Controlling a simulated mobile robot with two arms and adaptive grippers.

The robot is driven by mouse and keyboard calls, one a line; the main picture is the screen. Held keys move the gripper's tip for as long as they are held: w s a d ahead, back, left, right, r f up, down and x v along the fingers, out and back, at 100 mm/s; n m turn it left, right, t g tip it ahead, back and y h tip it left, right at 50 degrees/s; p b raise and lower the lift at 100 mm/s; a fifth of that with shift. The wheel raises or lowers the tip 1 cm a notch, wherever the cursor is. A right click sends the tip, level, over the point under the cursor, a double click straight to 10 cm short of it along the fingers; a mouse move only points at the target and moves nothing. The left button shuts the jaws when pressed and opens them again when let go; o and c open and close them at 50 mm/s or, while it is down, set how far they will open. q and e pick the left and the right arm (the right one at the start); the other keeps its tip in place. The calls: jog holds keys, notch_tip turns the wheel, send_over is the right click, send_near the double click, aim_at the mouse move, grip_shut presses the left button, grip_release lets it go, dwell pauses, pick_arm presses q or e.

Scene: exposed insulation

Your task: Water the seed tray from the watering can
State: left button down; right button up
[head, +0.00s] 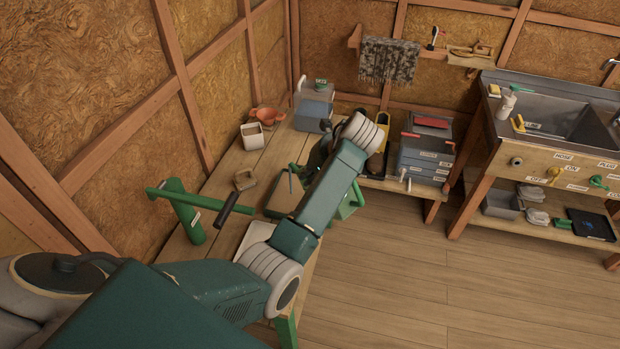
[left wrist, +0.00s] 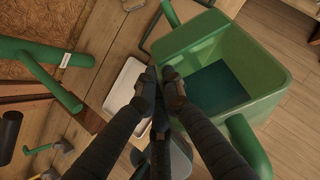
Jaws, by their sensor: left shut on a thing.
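The green watering can (left wrist: 262,62) is an open-topped vessel with dark content at its bottom, seen from above in the left wrist view. In the head view my left arm hides most of it, and a green part (head: 352,200) shows beside the arm. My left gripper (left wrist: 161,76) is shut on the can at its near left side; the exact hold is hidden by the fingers. A brown, flat, shallow tray (head: 284,199), perhaps the seed tray, lies on the bench behind my arm. My right gripper is not in view.
A white tray (left wrist: 124,88) lies left of the fingers. A white pot (head: 252,136), an orange pot (head: 267,115) and a blue-grey container (head: 313,112) stand farther back. A sink (head: 555,95) is at right; the floor between is clear.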

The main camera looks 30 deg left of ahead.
pick_arm(q)
jog(key=shift+w+a+r+g+h, duration=0.2)
jog(key=shift+a+r+h, duration=0.1)
jog(key=shift+a+h, duration=0.4)
jog(key=shift+w+a+r+g+h, duration=0.25)
jog(key=shift+a+h, duration=0.25)
jog(key=shift+h, duration=0.3)
jog(key=a+h, duration=0.2)
jog(key=w+a+f+g+h, duration=0.1)
jog(key=shift+a+h, duration=0.3)
jog(key=shift+a, duration=0.1)
dwell(1.0)
